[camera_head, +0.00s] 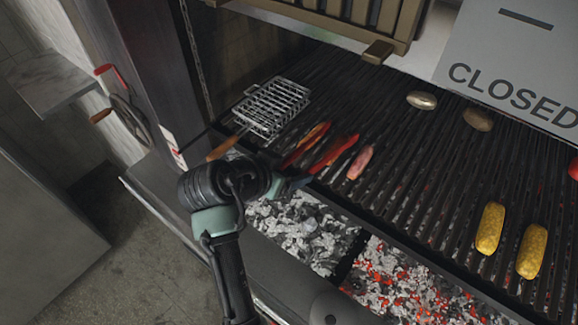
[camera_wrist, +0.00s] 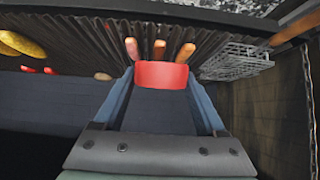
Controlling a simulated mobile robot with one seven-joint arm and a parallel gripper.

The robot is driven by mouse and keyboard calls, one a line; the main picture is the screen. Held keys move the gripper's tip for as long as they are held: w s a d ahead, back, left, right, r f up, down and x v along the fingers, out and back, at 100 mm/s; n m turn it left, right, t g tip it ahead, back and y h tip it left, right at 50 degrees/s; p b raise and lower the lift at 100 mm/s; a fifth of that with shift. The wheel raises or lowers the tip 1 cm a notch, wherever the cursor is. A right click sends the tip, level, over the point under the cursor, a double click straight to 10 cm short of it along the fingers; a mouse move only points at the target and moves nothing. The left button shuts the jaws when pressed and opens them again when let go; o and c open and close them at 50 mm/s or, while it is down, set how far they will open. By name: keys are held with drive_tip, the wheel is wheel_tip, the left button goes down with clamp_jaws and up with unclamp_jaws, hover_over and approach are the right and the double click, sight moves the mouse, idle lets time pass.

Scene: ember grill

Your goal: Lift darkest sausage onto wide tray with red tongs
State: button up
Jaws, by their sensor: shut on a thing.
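My gripper (camera_head: 290,183) is low at the grill's front edge, and in the wrist view its fingers (camera_wrist: 160,84) are closed on a red block-like part, which I take to be the red tongs (camera_wrist: 162,73). In the head view, red strips of the tongs (camera_head: 335,151) reach over the grate from the gripper. A pinkish sausage (camera_head: 360,162) lies just right of them. The wrist view shows three sausage-like ends (camera_wrist: 132,48) beyond the red part, apart from my fingers. I cannot tell which sausage is darkest. I cannot make out a wide tray.
A wire basket (camera_head: 272,107) with a wooden handle lies left on the grate (camera_head: 405,180). Two corn cobs (camera_head: 490,228) and two brownish oval items (camera_head: 422,100) lie to the right. Glowing coals (camera_head: 385,285) are below the front edge. A CLOSED sign (camera_head: 520,50) stands behind.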

wheel_tip(320, 180, down, 6)
drive_tip(key=b, duration=0.4)
drive_tip(key=shift+r, duration=0.1)
drive_tip(key=shift+o, duration=0.6)
clamp_jaws()
